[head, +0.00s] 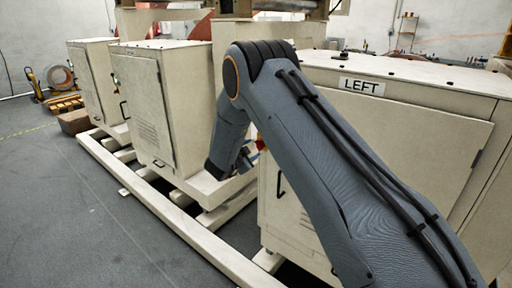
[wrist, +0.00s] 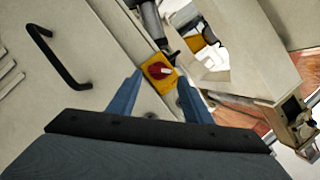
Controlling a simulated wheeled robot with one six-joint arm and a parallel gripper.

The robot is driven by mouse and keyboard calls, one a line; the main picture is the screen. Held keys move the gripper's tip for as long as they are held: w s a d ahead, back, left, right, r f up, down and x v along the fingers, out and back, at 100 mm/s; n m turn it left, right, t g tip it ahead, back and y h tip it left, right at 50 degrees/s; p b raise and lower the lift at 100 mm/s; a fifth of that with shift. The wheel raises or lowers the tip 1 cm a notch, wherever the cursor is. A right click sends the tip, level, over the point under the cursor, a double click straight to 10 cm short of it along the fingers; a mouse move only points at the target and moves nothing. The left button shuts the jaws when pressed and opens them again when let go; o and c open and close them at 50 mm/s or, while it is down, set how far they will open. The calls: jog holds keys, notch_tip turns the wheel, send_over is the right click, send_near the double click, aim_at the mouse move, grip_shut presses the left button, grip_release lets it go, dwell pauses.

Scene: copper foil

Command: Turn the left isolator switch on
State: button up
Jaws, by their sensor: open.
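The isolator switch is a red rotary knob (wrist: 157,71) on a yellow square plate (wrist: 166,85), fixed to a cream cabinet face. A pale mark on the knob points to the right in the wrist view. My gripper (wrist: 160,78) is open, with one blue finger on each side of the switch. I cannot tell whether the fingers touch it. In the head view, my gripper (head: 244,160) is beside the front of the cabinet labelled LEFT (head: 400,72). Only a small red and yellow bit of the switch (head: 261,144) shows there, and my arm hides much of the cabinet front.
A black door handle (wrist: 58,58) is to the left of the switch in the wrist view. More cream cabinets (head: 140,90) stand in a row on a pale rail frame (head: 165,205). The grey floor (head: 60,200) at the left is clear.

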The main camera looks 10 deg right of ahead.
aim_at(257, 146)
jog(key=p+x, duration=0.1)
jog(key=x, duration=0.5)
jog(key=c, duration=0.8)
